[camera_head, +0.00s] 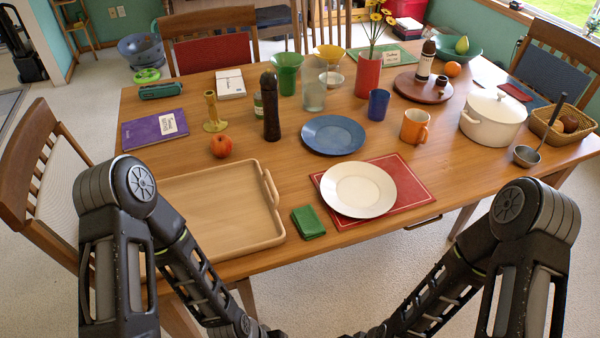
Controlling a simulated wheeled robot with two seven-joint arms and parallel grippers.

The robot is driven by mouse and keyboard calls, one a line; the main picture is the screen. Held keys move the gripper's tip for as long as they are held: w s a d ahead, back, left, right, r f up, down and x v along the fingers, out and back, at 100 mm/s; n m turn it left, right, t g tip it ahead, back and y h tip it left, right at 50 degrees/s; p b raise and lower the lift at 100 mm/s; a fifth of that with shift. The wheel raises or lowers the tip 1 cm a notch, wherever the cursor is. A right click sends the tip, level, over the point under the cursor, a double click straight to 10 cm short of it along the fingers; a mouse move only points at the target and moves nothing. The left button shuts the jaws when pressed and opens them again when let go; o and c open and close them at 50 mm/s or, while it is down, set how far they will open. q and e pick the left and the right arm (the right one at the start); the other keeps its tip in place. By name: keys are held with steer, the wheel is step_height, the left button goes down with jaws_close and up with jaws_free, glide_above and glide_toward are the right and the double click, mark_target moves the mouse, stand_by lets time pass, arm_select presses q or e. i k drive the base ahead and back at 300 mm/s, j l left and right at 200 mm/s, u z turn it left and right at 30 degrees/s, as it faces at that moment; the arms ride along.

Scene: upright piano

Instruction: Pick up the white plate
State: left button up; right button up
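The white plate (358,190) lies flat on a red placemat (418,202) near the front edge of the wooden table. It is empty and nothing covers it. Both of my arms are in the bottom of the view, in front of the table and below the plate. Their forearms slant down toward the bottom middle. My left and right grippers are both out of view past the bottom edge.
A wooden tray (278,240) and a folded green cloth (308,222) lie left of the plate. A blue plate (333,152) is behind it, and an orange mug (415,127) is behind right. A white pot (493,120) and ladle (527,155) stand farther right.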

mark_target(354, 189)
steer(key=i+l+u, duration=0.25)
steer(key=l, duration=0.4)
steer(key=l+u, duration=0.3)
steer(key=l, duration=0.35)
steer(key=l+u, duration=0.25)
steer(key=l, duration=0.45)
steer(key=k+l+u, duration=0.1)
steer(key=l+u, duration=0.2)
steer(key=l, duration=0.4)
steer(key=k+l+u, duration=0.1)
steer(key=l+u, duration=0.15)
steer(key=l, duration=0.4)
steer(key=k+l, duration=0.1)
steer(key=l, duration=0.7)
steer(key=k+l, duration=0.15)
steer(key=l, duration=0.25)
steer(key=k+l, duration=0.1)
steer(key=l, duration=0.3)
